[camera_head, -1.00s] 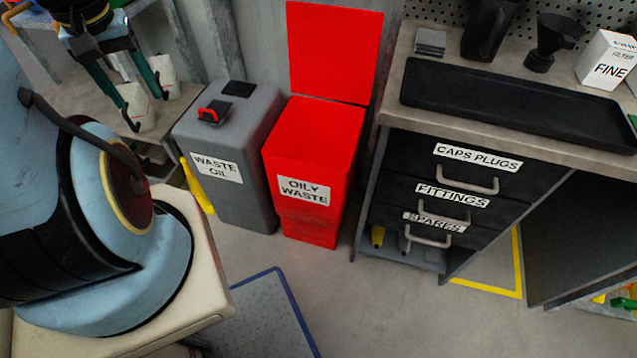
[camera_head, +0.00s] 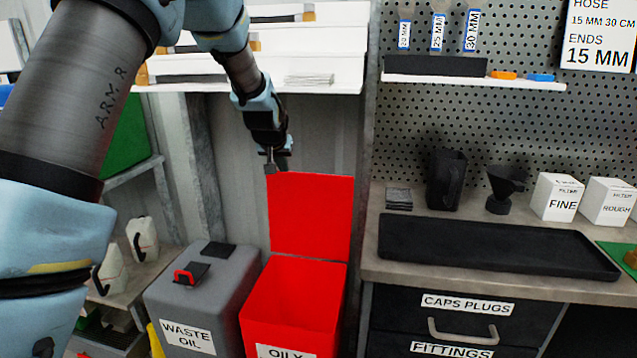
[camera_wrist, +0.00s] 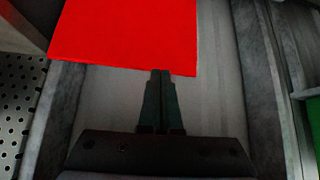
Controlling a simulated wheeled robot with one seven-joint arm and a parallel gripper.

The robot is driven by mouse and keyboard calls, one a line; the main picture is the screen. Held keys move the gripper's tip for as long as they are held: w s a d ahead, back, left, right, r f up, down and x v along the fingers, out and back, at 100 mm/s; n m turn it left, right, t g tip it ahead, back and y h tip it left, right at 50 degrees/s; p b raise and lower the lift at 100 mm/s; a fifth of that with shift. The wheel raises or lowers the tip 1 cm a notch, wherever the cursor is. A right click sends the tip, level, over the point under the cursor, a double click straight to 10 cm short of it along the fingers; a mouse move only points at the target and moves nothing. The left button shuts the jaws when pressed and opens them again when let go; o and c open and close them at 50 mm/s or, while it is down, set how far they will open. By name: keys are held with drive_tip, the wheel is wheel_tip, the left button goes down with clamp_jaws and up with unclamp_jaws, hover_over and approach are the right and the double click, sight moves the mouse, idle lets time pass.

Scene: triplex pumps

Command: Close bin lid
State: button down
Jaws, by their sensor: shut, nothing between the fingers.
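The red oily waste bin (camera_head: 290,308) stands on the floor with its mouth open. Its red lid (camera_head: 311,216) stands upright at the back of the bin. My gripper (camera_head: 271,163) is at the lid's top left edge in the head view, with its fingers pointing down. In the wrist view, my gripper (camera_wrist: 160,75) is shut and empty, and its fingertips overlap the edge of the red lid (camera_wrist: 125,35). I cannot tell whether they touch it.
A grey waste oil container (camera_head: 200,300) stands left of the bin. The workbench (camera_head: 372,262) with a black tray (camera_head: 495,249) is at the right. A white shelf (camera_head: 335,75) hangs above the lid, close to my arm.

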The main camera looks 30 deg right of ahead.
drive_tip(key=s+d+m+h, duration=0.1)
drive_tip(key=s+d, duration=0.1)
drive_tip(key=d, duration=0.7)
drive_tip(key=p+x, duration=0.2)
drive_tip(key=x, duration=0.8)
drive_tip(key=shift+w+d+r, duration=0.1)
drive_tip(key=shift+w+r, duration=0.05)
drive_tip(key=shift+w, duration=0.05)
